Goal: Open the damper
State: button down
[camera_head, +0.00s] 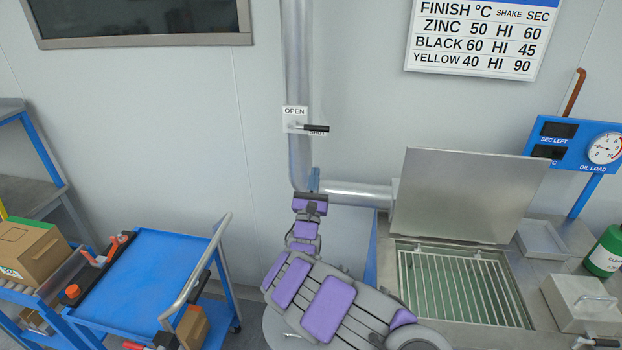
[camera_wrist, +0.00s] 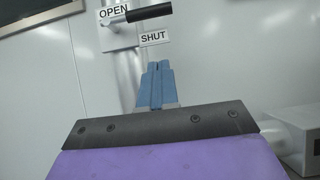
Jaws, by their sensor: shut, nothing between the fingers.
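The damper handle (camera_head: 315,128) is a short lever with a black grip on the vertical metal duct (camera_head: 299,75). It points right, nearly level. An OPEN label (camera_head: 294,111) is above its pivot and a SHUT label, partly covered by the grip in the head view, is at the lower right. In the wrist view the black grip (camera_wrist: 149,12) is at the top, with the SHUT label (camera_wrist: 154,37) below it. My gripper (camera_wrist: 157,66) has blue fingers, shut and empty. It is below the handle and apart from it; in the head view my gripper (camera_head: 314,178) is near the duct's elbow.
A horizontal duct (camera_head: 355,194) runs right from the elbow to a basin with a raised metal lid (camera_head: 465,205). A blue cart (camera_head: 150,275) with a curved rail stands at left. The wall around the handle is clear.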

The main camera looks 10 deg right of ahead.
aim_at(309, 126)
jog(key=w+d+r+b, duration=0.1)
jog(key=w+r+b, duration=0.1)
jog(key=w+r, duration=0.4)
jog(key=shift+d+r, duration=0.15)
jog(key=shift+r, duration=0.65)
jog(key=shift+w, duration=0.1)
